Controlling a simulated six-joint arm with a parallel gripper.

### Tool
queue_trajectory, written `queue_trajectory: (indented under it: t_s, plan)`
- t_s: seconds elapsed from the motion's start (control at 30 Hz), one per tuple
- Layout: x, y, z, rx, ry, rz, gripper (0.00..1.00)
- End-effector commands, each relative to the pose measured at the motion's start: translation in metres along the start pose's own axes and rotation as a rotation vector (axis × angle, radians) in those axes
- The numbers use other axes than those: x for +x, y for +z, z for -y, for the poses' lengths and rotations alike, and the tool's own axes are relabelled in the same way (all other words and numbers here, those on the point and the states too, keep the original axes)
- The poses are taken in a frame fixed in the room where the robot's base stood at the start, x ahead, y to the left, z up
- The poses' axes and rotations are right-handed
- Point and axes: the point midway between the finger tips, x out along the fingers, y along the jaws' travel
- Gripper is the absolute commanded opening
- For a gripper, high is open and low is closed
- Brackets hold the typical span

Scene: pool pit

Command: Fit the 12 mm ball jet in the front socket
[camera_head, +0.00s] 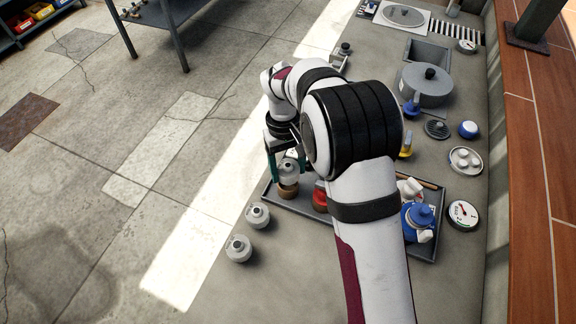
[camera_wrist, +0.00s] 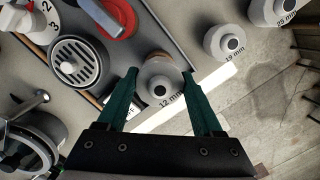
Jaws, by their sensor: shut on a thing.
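The 12 mm ball jet (camera_wrist: 162,84) is a pale grey round fitting with a dark hole, its "12 mm" label readable in the wrist view. My gripper (camera_wrist: 165,86) is shut on it, with a green finger on each side. In the head view the jet (camera_head: 289,171) is between the fingers, over the left edge area of the dark tray. A brown, brass-like piece (camera_head: 288,190) shows directly below it; I cannot tell whether they touch. I cannot pick out the front socket with certainty; my arm hides part of the tray.
The 19 mm jet (camera_wrist: 225,41) and 25 mm jet (camera_wrist: 270,9) stand on the ledge outside the tray (camera_head: 306,208). A grey lidded pot (camera_head: 427,87) and a gauge (camera_head: 463,214) stand to the right.

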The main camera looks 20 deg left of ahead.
Motion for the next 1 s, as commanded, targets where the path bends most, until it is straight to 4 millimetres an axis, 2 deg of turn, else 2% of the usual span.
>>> queue_trajectory:
  t_s: [0.57, 1.0]
  plan:
    - [0.004, -0.001, 0.0, 0.0, 0.0, 0.0, 0.14]
    - [0.027, -0.004, 0.0, 0.0, 0.0, 0.001, 0.14]
